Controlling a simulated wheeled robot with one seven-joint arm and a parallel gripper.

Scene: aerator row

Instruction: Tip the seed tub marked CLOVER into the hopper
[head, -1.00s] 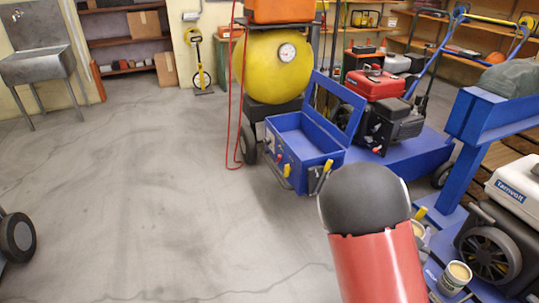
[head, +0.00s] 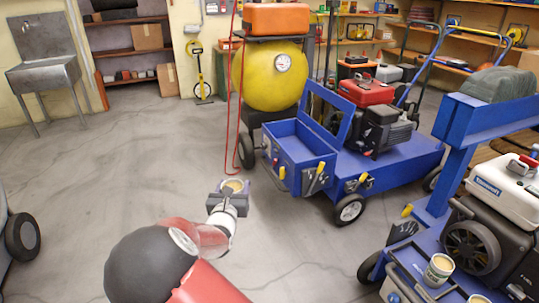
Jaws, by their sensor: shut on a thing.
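My gripper (head: 228,203) is shut on a small tub (head: 233,187) with a pale fill at its open top. It holds the tub roughly upright above the floor, left of the blue machine. I cannot read a mark on this tub. The hopper appears to be the open blue box (head: 298,176) on the near left end of the blue machine, with its lid (head: 330,110) raised. The held tub is apart from the box, lower left of it in the picture. Two more tubs, one standing upright (head: 438,271) and one cut by the frame's bottom edge (head: 478,299), are at lower right.
A second blue machine with a dark engine (head: 470,243) fills the right side. A yellow tank (head: 270,75) with a red hose (head: 236,115) stands behind the box. A wheel (head: 22,236) shows at the left edge. The floor at left is clear.

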